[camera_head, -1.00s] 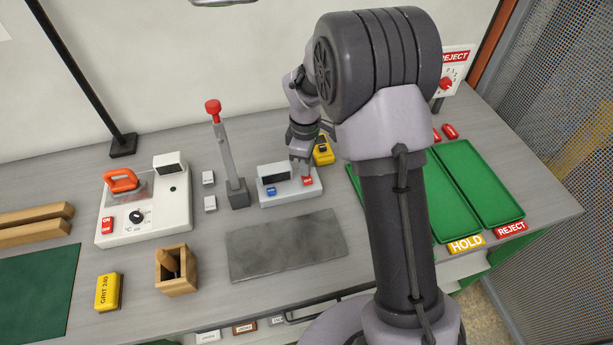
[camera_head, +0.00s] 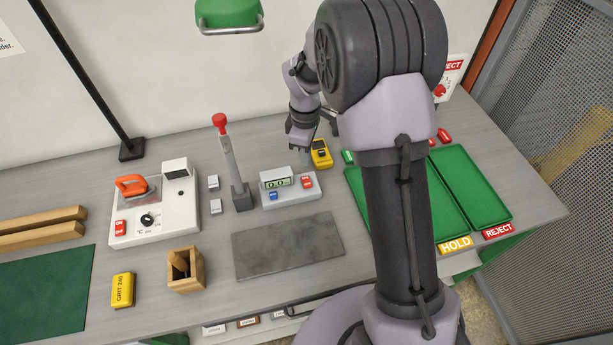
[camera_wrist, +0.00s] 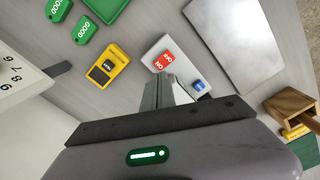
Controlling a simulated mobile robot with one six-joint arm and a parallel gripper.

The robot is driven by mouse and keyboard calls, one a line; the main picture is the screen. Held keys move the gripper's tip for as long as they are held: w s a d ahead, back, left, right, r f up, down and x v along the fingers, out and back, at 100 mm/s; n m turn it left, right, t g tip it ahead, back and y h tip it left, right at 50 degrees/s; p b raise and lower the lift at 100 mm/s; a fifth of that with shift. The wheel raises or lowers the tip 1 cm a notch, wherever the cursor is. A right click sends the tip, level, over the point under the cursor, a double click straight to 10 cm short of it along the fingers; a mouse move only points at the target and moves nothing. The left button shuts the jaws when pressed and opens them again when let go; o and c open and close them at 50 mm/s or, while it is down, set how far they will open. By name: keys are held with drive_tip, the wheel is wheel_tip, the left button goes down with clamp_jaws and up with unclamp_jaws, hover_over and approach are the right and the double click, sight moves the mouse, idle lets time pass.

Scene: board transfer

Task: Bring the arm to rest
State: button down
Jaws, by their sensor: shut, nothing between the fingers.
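My gripper (camera_head: 300,143) hangs above the back of the bench, just behind the small white device with a display (camera_head: 290,187). In the wrist view my gripper (camera_wrist: 165,80) has its fingers together with nothing between them. The device's red switch (camera_wrist: 164,60) and blue button (camera_wrist: 198,85) show just beyond the fingertips, apart from them. The display is lit with digits in the head view. My arm (camera_head: 400,200) stands bent over the right part of the bench and hides part of the green trays.
A yellow meter (camera_head: 321,154) lies right of my gripper. A lever with a red knob (camera_head: 232,165) stands to the left. A grey plate (camera_head: 288,246) lies in front of the device. Green trays (camera_head: 478,186) are at the right. A green lamp (camera_head: 228,14) hangs above.

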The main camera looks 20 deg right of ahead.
drive_tip(key=shift+f, duration=0.15)
drive_tip(key=s+a+r+m+t+y+b, duration=0.1)
drive_tip(key=s+a+r+m+t+b, duration=0.15)
drive_tip(key=s+r+m+b, duration=0.75)
drive_tip(key=s+a+m+t+y+b, duration=0.1)
drive_tip(key=s+m+t, duration=0.2)
drive_tip(key=s, duration=1.3)
drive_tip(key=m, duration=0.3)
drive_tip(key=shift+s+a+r, duration=0.15)
drive_tip(key=shift+a+r, duration=0.05)
drive_tip(key=shift+r, duration=0.1)
